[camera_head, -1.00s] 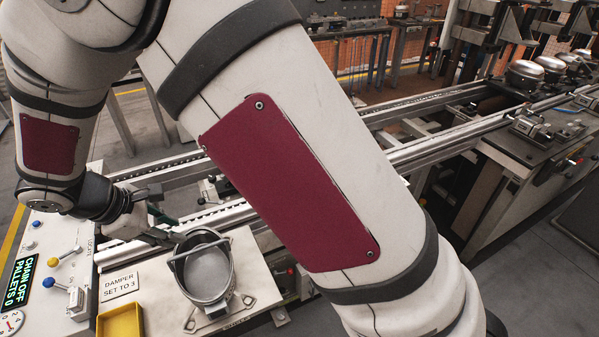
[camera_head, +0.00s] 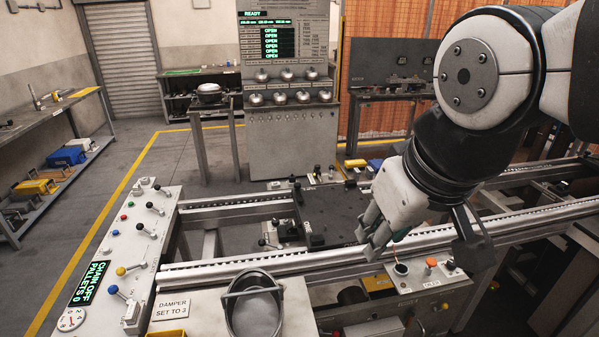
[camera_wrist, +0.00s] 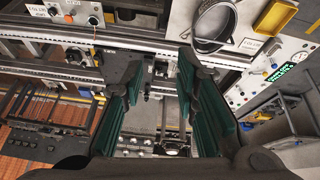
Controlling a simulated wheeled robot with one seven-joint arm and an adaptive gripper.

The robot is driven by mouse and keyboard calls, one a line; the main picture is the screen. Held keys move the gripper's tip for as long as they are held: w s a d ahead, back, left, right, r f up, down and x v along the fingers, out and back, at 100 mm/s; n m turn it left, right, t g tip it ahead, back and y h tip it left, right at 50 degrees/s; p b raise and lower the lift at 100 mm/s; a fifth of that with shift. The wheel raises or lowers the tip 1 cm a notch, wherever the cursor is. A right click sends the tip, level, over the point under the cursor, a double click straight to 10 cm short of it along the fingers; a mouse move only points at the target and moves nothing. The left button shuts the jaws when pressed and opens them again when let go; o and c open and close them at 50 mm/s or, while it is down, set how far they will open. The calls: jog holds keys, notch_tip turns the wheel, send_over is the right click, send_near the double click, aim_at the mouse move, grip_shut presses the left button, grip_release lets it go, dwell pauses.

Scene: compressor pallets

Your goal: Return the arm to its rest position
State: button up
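My arm reaches in from the upper right of the head view. My gripper (camera_head: 376,232) points down above the conveyor rails, near a black pallet plate (camera_head: 330,215). In the wrist view, its two green-padded fingers (camera_wrist: 157,72) stand apart with nothing between them. No object is held.
A grey pan with a bar handle (camera_head: 255,305) stands on the bench in front; it also shows in the wrist view (camera_wrist: 213,22). A control panel with coloured levers (camera_head: 140,225) is at left. A small button box (camera_head: 428,275) sits below the gripper.

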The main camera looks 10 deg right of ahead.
jog(key=shift+s+d+m+t, duration=0.15)
jog(key=shift+s+m, duration=0.15)
jog(key=shift+s, duration=0.25)
jog(key=shift+s+d+m+t, duration=0.15)
jog(key=shift+s+m, duration=0.15)
jog(key=shift+s, duration=0.25)
jog(key=shift+r, duration=0.1)
dwell(0.5)
